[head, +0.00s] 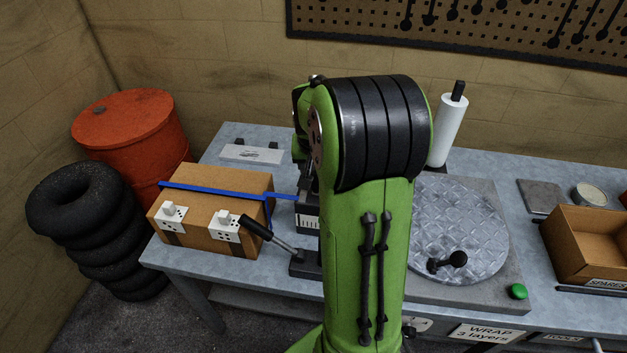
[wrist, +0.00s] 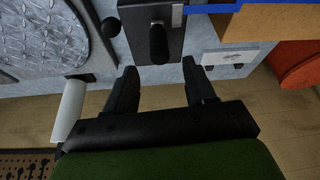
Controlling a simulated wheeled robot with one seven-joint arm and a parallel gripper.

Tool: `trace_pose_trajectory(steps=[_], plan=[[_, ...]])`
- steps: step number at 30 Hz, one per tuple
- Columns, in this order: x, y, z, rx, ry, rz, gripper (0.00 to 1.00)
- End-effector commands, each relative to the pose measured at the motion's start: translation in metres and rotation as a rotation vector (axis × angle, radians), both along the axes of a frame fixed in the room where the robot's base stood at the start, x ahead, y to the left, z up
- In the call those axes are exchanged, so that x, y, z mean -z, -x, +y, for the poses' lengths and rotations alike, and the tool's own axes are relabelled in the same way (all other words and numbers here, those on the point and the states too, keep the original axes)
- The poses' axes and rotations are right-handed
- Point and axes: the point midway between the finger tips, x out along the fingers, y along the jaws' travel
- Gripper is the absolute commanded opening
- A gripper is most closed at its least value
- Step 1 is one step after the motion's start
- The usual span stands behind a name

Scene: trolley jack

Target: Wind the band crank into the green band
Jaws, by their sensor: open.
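A dark banding unit (head: 308,217) with a pale marked scale stands right of the cardboard box, partly hidden behind my arm. A blue strap (head: 215,191) runs from the box to it. A lever with a black grip (head: 258,228) and metal rod slants from its base. In the wrist view the dark unit (wrist: 132,20) carries a black upright handle (wrist: 158,42), perhaps the crank. My gripper (wrist: 160,82) is open and empty, fingers apart on either side below that handle, not touching it. My arm hides the gripper in the head view. I cannot make out a green band.
The cardboard box (head: 240,195) stands at the left of the bench. A ridged turntable (head: 465,215), white film roll (head: 450,130), green button (head: 518,291) and spares tray (head: 590,280) are on the right. A flat pale plate (head: 252,153) lies behind the box.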

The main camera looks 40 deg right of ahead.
Motion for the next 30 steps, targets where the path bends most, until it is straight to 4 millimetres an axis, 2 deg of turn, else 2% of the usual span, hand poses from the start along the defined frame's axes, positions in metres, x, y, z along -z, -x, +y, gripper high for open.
trace_pose_trajectory(steps=[1, 3, 9, 14, 21, 23, 30], plan=[[0.015, -0.003, -0.003, 0.001, -0.004, 0.005, 0.55], [0.031, -0.008, -0.008, 0.000, -0.004, 0.004, 0.55], [0.071, -0.020, -0.020, 0.000, -0.001, 0.003, 0.55], [0.085, -0.024, -0.024, -0.001, 0.000, 0.001, 0.55], [0.086, -0.025, -0.025, -0.001, 0.001, 0.000, 0.55], [0.086, -0.025, -0.025, -0.001, 0.000, -0.001, 0.49], [0.085, -0.025, -0.025, -0.001, 0.001, 0.000, 0.12]])
